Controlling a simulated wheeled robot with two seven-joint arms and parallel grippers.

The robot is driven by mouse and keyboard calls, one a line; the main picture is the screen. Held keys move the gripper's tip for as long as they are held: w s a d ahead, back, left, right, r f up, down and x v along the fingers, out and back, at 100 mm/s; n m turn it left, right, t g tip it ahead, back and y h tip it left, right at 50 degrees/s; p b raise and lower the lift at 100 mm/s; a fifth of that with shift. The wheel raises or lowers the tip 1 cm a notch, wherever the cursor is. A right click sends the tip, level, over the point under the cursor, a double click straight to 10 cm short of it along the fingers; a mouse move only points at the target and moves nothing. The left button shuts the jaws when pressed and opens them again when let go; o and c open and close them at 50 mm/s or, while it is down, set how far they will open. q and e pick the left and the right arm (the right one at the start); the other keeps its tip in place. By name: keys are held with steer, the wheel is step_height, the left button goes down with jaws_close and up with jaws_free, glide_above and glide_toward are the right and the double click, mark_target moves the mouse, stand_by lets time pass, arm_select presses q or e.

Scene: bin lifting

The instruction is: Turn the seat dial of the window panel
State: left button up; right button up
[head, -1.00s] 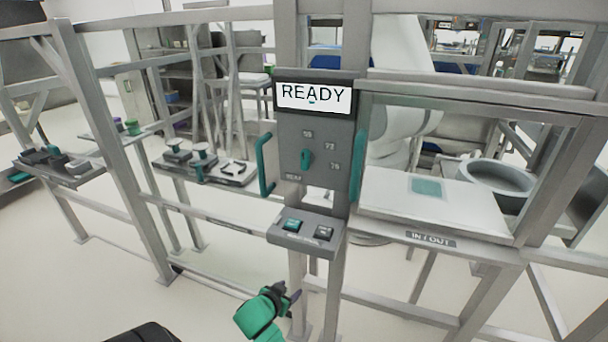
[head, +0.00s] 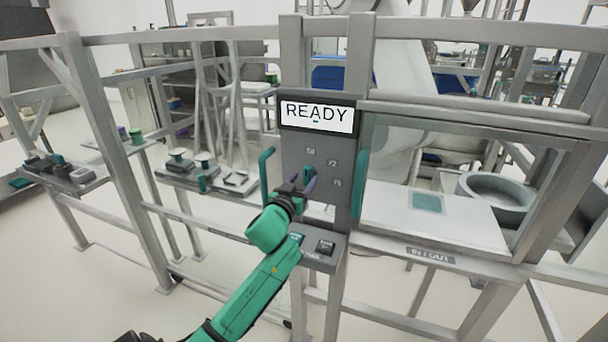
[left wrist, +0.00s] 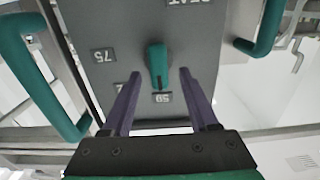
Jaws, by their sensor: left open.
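The window panel (head: 345,160) is a grey upright box with a screen (head: 316,116) reading READY. The green seat dial (left wrist: 157,65) shows in the left wrist view, where the panel appears upside down. Contact with the panel cannot be told. My right gripper is out of view.
Green handles stand at the panel's left (head: 266,178) and right (head: 360,183) edges. A ledge with buttons (head: 325,247) juts out below. Shelves with small parts (head: 212,178) lie to the left. A pale tray (head: 455,222) lies to the right behind the frame rails.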

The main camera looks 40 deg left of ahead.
arm_select(q)
steer(key=shift+w+a, duration=0.1)
steer(key=shift+w, duration=0.5)
steer(key=shift+s, duration=0.1)
jaws_close()
steer(key=m, duration=0.4)
steer(key=shift+d+p, duration=0.2)
steer(key=shift+p, duration=0.1)
steer(key=m, duration=0.5)
steer(key=shift+d+f+m, duration=0.15)
steer(key=shift+f+m, duration=0.05)
steer(key=shift+m, duration=0.2)
jaws_free()
